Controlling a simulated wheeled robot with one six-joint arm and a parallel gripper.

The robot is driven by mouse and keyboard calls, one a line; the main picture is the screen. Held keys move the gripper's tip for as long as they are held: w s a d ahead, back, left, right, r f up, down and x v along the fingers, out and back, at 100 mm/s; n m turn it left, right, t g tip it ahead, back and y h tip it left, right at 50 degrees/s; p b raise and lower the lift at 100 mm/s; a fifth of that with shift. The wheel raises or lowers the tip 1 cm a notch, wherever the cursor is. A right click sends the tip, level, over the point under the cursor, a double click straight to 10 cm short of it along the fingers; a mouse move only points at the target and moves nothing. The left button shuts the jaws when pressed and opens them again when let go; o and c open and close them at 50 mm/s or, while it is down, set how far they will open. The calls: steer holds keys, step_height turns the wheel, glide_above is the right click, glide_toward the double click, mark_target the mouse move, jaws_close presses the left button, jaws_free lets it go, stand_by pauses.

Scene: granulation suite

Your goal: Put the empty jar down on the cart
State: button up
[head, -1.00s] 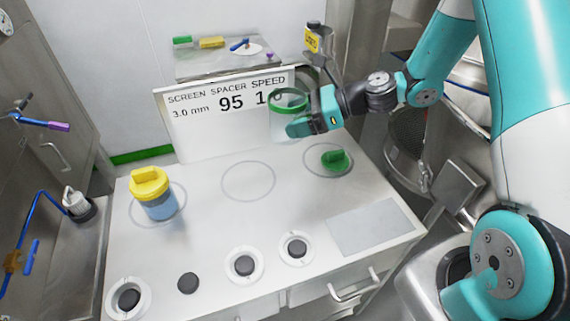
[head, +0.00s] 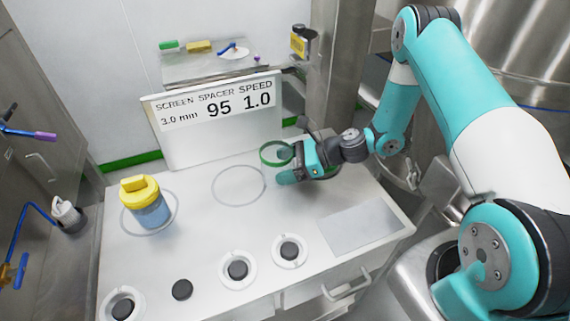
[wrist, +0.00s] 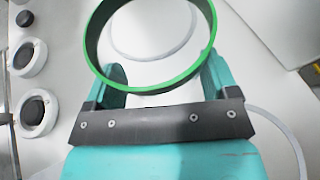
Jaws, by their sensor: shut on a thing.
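The empty jar shows as a green rim (head: 277,153) with a clear body that is hard to see. My gripper (head: 288,166) is shut on it, with a finger on each side below the rim, as the wrist view also shows the jar's rim (wrist: 93,48) between my gripper's fingers (wrist: 160,80). The jar looks upright over the cart top (head: 235,222), between the middle ring marking (head: 213,190) and the right-hand ring. I cannot tell whether its base touches the cart. My gripper hides the green lid and most of the right-hand ring.
A blue-filled jar with a yellow lid (head: 137,193) stands on the left ring. The middle ring is empty. A sign board (head: 218,140) rises at the back edge. Several round black-centred fittings line the front, and a grey pad (head: 365,228) lies at right.

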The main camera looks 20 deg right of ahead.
steer(key=shift+f, duration=0.2)
steer(key=o, duration=1.4)
steer(key=shift+o, duration=0.2)
steer(key=shift+r, duration=0.15)
